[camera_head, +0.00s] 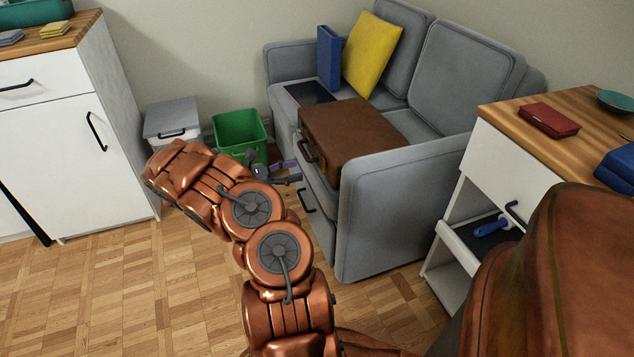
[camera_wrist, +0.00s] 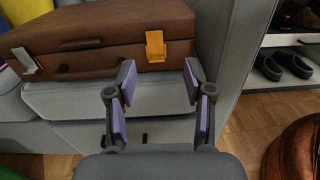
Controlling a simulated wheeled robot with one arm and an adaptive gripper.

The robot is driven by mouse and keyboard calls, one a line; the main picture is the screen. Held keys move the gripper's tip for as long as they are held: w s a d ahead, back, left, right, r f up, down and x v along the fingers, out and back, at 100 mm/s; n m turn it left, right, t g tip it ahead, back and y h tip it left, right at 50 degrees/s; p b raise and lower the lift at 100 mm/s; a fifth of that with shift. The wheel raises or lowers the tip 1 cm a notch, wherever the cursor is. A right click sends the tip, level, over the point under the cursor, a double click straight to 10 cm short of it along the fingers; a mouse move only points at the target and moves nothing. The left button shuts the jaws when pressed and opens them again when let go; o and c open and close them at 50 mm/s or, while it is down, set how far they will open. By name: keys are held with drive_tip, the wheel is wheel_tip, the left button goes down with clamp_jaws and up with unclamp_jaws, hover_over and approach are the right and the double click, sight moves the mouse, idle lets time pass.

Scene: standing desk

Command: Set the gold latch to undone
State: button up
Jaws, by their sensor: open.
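A brown suitcase (camera_head: 352,128) lies flat on the grey sofa (camera_head: 392,205); it also shows in the wrist view (camera_wrist: 95,28). The gold latch (camera_wrist: 155,46) is on its front face, right of the dark handle (camera_wrist: 88,68). I cannot tell from its shape whether it is fastened. A silver latch (camera_wrist: 27,62) sits at the left end of the same face. My gripper (camera_wrist: 160,78) is open and empty, with purple-padded fingers just below and in front of the gold latch, apart from it. In the head view my gripper (camera_head: 284,172) is in front of the suitcase.
A yellow cushion (camera_head: 372,54) and a blue binder-like object (camera_head: 328,58) stand behind the suitcase. A green bin (camera_head: 240,132) and grey lidded bin (camera_head: 172,120) are left of the sofa. A wooden-topped cabinet (camera_head: 498,140) stands right. Front floor is clear.

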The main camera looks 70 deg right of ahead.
sight(323, 169)
drive_tip(key=shift+n, duration=0.3)
drive_tip(key=shift+s+d+f+b, duration=0.45)
drive_tip(key=shift+s+d+b, duration=0.05)
drive_tip(key=shift+s+d, duration=0.5)
drive_tip(key=shift+s+d+f+b, duration=0.5)
drive_tip(key=shift+s+d, duration=0.35)
drive_tip(key=shift+d, duration=0.1)
drive_tip(key=shift+s+d+f+b, duration=0.45)
drive_tip(key=shift+s+d+b, duration=0.05)
drive_tip(key=shift+s+d, duration=0.5)
drive_tip(key=shift+c, duration=0.4)
clamp_jaws()
